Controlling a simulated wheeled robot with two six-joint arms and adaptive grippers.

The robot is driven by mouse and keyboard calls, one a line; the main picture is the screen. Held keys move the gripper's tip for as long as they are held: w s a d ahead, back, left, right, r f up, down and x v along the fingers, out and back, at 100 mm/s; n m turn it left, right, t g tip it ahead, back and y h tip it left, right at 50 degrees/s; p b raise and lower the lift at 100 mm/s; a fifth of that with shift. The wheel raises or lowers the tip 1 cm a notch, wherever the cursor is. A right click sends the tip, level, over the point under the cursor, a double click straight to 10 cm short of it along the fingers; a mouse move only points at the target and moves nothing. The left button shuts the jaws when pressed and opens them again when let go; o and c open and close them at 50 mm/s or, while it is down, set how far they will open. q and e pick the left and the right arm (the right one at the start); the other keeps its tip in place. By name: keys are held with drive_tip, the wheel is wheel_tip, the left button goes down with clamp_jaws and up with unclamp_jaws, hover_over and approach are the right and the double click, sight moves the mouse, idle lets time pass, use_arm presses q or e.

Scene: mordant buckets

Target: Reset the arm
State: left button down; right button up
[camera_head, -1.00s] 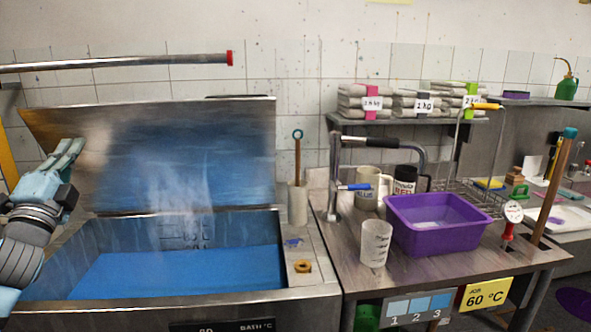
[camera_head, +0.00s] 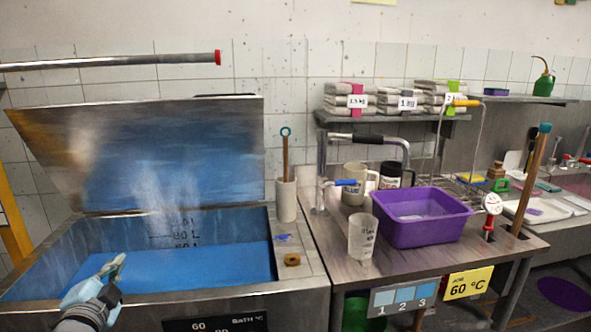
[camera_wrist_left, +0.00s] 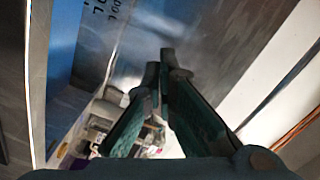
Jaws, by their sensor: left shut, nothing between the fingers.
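My left gripper (camera_head: 112,268) is shut and empty. In the head view it is at the lower left, in front of or over the blue bath (camera_head: 190,268) in the steel tank, and I cannot tell its exact height. In the left wrist view its two green fingers (camera_wrist_left: 158,85) come together at the tips with nothing held. The raised steel lid (camera_head: 170,150) stands open behind the bath. My right gripper does not show.
The tank's right rim (camera_head: 300,262) holds a brass ring. To the right, a bench carries a clear beaker (camera_head: 361,237), a purple basin (camera_head: 425,220) and two mugs. A red-capped rail (camera_head: 110,62) crosses the upper left. Steam rises from the bath.

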use_arm(q)
drive_tip(key=s+d+f+n+g+h, duration=0.1)
drive_tip(key=s+d+f+g, duration=0.15)
drive_tip(key=f, duration=0.45)
drive_tip(key=s+d+f+n+g, duration=0.2)
drive_tip(key=s+f, duration=0.2)
drive_tip(key=f, duration=0.2)
drive_tip(key=s+d+f+n+g+h, duration=0.1)
drive_tip(key=s+d+f+n+g, duration=0.15)
drive_tip(key=s+f, duration=0.45)
drive_tip(key=s+d+f+n+g, duration=0.2)
drive_tip(key=s+d+f+g, duration=0.15)
drive_tip(key=s, duration=0.65)
drive_tip(key=s+d+f+n+g+h, duration=0.15)
drive_tip(key=s+d+f, duration=0.3)
drive_tip(key=s, duration=0.45)
wheel_tip(320, 180, down, 14)
drive_tip(key=a+r+g, duration=0.1)
drive_tip(key=g, duration=0.1)
drive_tip(key=s+a+f+g+p, duration=0.1)
drive_tip(key=s+f+p, duration=0.1)
drive_tip(key=s+f, duration=1.4)
drive_tip(key=shift+s+a+f+n+g, duration=0.3)
drive_tip(key=shift+a+f+n, duration=0.1)
drive_tip(key=shift+f, duration=0.55)
